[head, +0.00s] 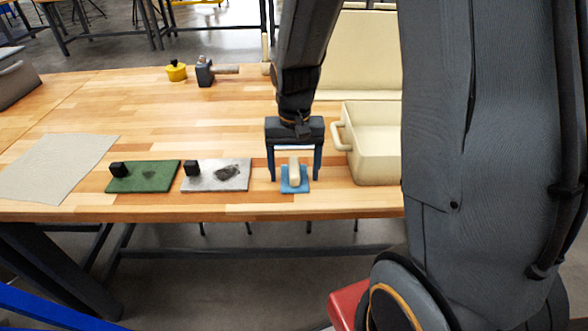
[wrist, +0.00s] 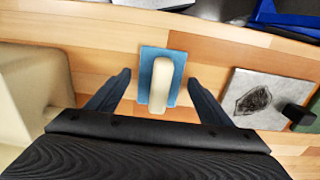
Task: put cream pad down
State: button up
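A small cream rounded block (head: 294,170) sits on a flat blue pad (head: 303,187) near the table's front edge; I take the cream block to be the cream pad. Both also show in the wrist view, the cream block (wrist: 161,84) lying lengthwise on the blue pad (wrist: 148,62). My gripper (head: 295,178) points down over them with its two fingers apart, one on each side. In the wrist view, gaps show between the fingers (wrist: 159,77) and the block, so the gripper is open and holds nothing.
A cream bin with a handle (head: 372,160) stands close on the right. A grey pad with a dark patch (head: 216,182), a green pad (head: 143,183) and a pale sheet (head: 55,168) lie to the left. A yellow pot (head: 176,72) and a hammer (head: 205,72) are at the back. The table's middle is clear.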

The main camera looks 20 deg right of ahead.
aim_at(295, 166)
notch_tip(295, 166, up, 11)
jog(key=shift+b, duration=0.95)
jog(key=s+f+n, duration=0.1)
jog(key=s+f, duration=0.1)
jog(key=s, duration=0.1)
jog(key=s+f+n, duration=0.1)
jog(key=s+f, duration=0.2)
jog(key=s+f+n+t, duration=0.1)
jog(key=s+f, duration=0.2)
jog(key=shift+s+f+n, duration=0.15)
jog(key=shift+f+n, duration=0.05)
jog(key=shift+n, duration=0.1)
